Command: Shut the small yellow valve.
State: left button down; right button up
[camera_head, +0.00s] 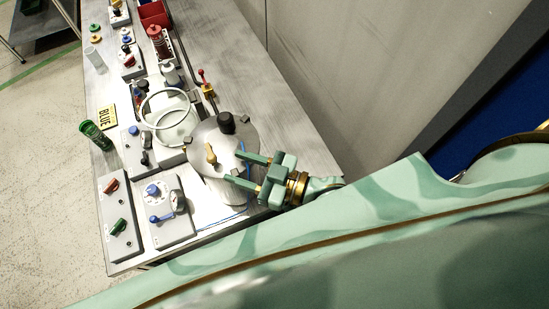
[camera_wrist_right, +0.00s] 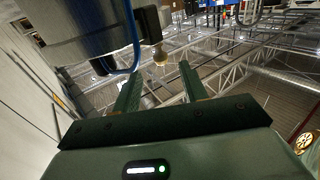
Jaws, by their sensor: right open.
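Whether the valve is open or shut cannot be told. My left gripper is not visible.
Panels with a red and green handle (camera_head: 118,226) and blue knobs with a gauge (camera_head: 168,208) lie in front on the grey table (camera_head: 220,55). A blue line (camera_wrist_right: 134,45) runs beside the drum.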

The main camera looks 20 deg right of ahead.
jog(key=v, duration=0.7)
jog(key=shift+b, duration=0.35)
jog(key=shift+d, duration=0.15)
